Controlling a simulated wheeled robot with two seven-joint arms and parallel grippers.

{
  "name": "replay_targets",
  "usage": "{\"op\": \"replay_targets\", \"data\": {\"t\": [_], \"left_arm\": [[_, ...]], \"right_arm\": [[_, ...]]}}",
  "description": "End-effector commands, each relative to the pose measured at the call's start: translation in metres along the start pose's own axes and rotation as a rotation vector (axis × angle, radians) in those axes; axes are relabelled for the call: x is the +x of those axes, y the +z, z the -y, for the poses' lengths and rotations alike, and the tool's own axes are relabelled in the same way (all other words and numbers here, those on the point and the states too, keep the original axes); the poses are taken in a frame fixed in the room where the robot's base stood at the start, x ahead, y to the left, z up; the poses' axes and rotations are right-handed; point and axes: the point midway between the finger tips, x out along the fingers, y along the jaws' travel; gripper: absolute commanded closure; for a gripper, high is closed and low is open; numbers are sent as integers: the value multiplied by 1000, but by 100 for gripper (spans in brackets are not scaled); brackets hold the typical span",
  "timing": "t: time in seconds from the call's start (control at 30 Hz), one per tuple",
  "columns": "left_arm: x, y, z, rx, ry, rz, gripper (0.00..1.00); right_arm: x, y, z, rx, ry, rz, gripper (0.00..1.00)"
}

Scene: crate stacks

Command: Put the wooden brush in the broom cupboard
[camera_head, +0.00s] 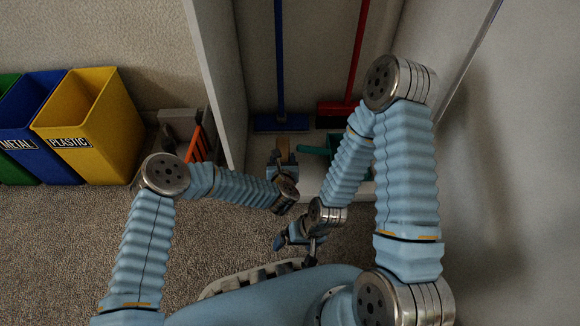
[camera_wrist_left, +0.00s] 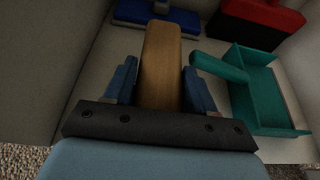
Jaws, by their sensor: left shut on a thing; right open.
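The wooden brush (camera_wrist_left: 161,70) is held between the fingers of my left gripper (camera_wrist_left: 160,88), its tan wood pointing away from the wrist. In the head view the brush (camera_head: 283,147) and my left gripper (camera_head: 283,163) are inside the front of the broom cupboard (camera_head: 216,75), above its floor. Whether the brush touches the floor I cannot tell. Its underside is hidden. My right gripper (camera_head: 294,241) is open and empty, low in front of the cupboard, and partly hidden by its own arm.
A blue broom (camera_wrist_left: 155,14) and a red broom (camera_wrist_left: 258,22) stand at the cupboard's back. A teal dustpan (camera_wrist_left: 262,92) lies to the right of the brush. Yellow (camera_head: 95,120) and blue (camera_head: 42,135) bins stand left, outside the cupboard wall.

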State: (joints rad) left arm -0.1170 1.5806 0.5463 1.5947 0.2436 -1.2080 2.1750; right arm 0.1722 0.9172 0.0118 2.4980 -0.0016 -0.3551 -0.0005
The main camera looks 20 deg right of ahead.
Motion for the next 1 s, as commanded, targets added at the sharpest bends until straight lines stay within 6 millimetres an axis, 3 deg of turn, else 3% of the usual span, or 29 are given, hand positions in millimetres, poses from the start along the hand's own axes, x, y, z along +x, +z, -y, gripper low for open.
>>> {"op": "replay_targets", "data": {"t": [0.03, 0.33, 0.7, 0.73, 0.87, 1.0], "left_arm": [[4, -11, 0, 1, 0, 0, 79], [20, -48, 0, 1, 0, 1, 79], [22, -52, 0, 0, 0, 1, 79], [22, -52, 0, 0, -1, 1, 40], [22, -52, 0, 0, 0, 1, 21], [22, -52, 0, 0, 0, 1, 19]], "right_arm": [[5, 0, -2, 0, 0, -1, 0], [15, 0, -6, 1, 0, -4, 0], [14, -1, -5, 1, 0, -5, 0], [14, -1, -5, 1, 0, -5, 0], [14, -1, -5, 1, 0, -5, 0], [14, -1, -5, 1, 0, -5, 0]]}}
